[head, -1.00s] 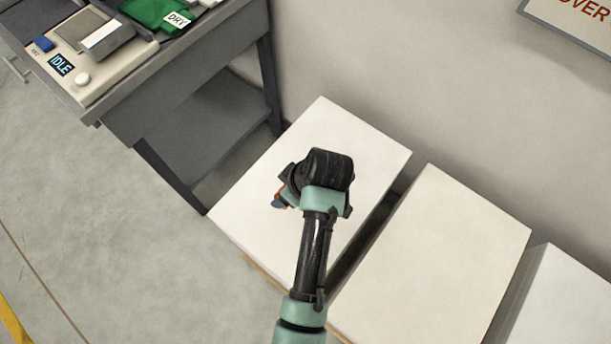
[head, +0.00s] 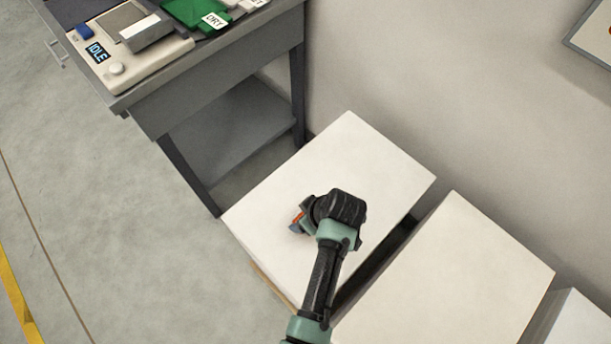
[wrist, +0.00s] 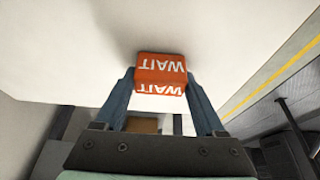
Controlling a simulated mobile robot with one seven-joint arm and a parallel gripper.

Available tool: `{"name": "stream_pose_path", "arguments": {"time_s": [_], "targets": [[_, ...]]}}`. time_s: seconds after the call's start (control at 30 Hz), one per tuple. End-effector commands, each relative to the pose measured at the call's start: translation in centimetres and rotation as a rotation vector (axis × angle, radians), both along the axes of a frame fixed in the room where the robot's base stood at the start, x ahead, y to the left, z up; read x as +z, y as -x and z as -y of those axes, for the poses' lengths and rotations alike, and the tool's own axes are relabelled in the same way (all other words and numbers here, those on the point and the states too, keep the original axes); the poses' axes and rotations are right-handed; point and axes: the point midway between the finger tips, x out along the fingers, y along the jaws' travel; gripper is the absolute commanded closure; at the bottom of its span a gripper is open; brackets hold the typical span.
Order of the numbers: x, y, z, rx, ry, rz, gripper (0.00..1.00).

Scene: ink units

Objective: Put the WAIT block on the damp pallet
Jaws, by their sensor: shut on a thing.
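The WAIT block (wrist: 160,70) is orange-red with white lettering, upside down in the wrist view. My gripper (wrist: 160,88) is shut on it, one blue-grey finger on each side. Whether the block touches the white top is unclear. A thin brown edge (head: 272,287) shows under this stack. No label tells which pallet is the damp one.
A second white stack (head: 455,270) stands to the right across a dark gap, and a third (head: 578,325) beyond it. A grey bench (head: 225,75) at upper left carries a device reading IDLE (head: 97,52) and a green tray (head: 192,10) with a DRY label (head: 214,21).

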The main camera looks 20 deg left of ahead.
Motion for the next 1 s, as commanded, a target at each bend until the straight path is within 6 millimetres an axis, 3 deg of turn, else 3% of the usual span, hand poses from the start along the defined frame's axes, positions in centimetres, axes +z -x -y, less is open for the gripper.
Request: {"name": "stream_pose_path", "arguments": {"time_s": [0.03,0.17,0.53,1.0], "targets": [[-0.1,0.0,0.0,0.0,0.0,0.0,0.25],[-0.1,0.0,0.0,0.0,0.0,0.0,0.01],[0.8,0.1,0.2,-0.001,0.0,0.001,0.0],[9.4,1.2,3.5,-0.002,0.0,0.003,0.0]]}}
